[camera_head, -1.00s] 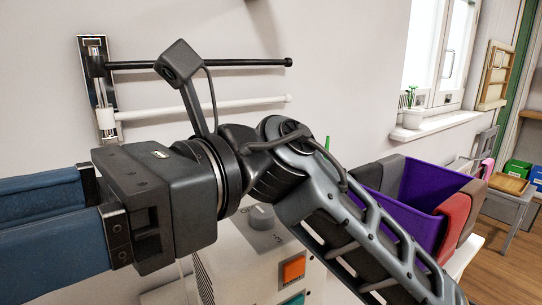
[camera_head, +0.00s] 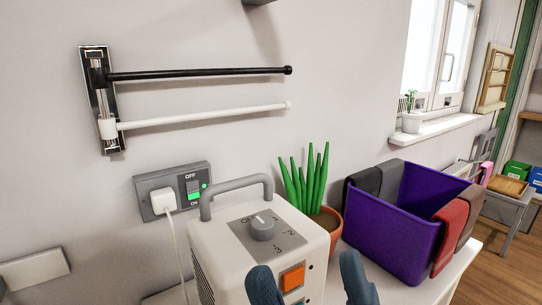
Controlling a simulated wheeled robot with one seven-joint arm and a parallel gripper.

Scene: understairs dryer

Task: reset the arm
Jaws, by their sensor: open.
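My gripper (camera_head: 310,282) shows only as two blue fingertips at the bottom edge of the head view. The fingers are spread wide apart with nothing held between them. They appear in front of the lower front of the white dryer box (camera_head: 216,240), on either side of its orange button (camera_head: 292,277). I cannot tell whether they touch it. The rest of my arm is out of view.
The box has a grey dial (camera_head: 262,228) and a handle. A potted plant (camera_head: 328,218) and purple bin (camera_head: 392,232) with cloths over its rim stand to the right. A lit wall switch (camera_head: 193,187) and rail rack (camera_head: 101,100) are on the wall.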

